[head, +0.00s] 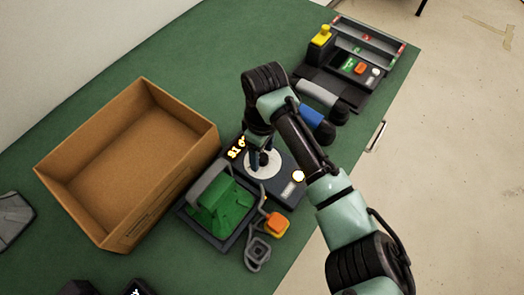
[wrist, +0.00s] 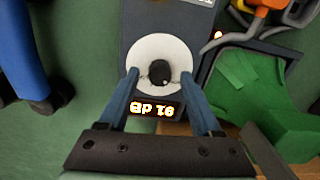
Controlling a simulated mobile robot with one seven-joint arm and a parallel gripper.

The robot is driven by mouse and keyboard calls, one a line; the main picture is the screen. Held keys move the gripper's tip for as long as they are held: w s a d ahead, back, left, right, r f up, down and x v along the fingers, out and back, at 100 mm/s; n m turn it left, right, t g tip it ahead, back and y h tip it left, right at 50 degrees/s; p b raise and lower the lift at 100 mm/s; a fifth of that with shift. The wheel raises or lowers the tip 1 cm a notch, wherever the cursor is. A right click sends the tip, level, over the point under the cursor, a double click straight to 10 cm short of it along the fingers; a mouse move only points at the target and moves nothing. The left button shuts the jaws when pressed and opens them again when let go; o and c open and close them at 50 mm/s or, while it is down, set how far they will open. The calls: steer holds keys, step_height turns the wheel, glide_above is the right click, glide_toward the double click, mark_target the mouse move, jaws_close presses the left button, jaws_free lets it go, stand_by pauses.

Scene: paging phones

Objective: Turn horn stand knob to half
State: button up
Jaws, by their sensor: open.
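The horn stand is a dark box with a white round dial (head: 258,174) and a lit display (head: 237,147). In the wrist view a black knob (wrist: 159,72) stands at the middle of the white dial (wrist: 143,48). The display (wrist: 152,109) reads 91 dB, upside down there. My gripper (head: 263,157) points down over the dial. In the wrist view my gripper (wrist: 160,72) is open, with one blue finger on each side of the knob and visible gaps to it. Any pointer mark on the knob is too small to tell.
A green phone-like block (head: 225,208) in a dark tray and an orange piece (head: 277,224) with a grey cord sit beside the stand. An open cardboard box (head: 72,203) is at left. A blue cylinder (head: 312,118) and a device rack (head: 366,48) are behind.

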steer(key=shift+f, duration=0.25)
jaws_close()
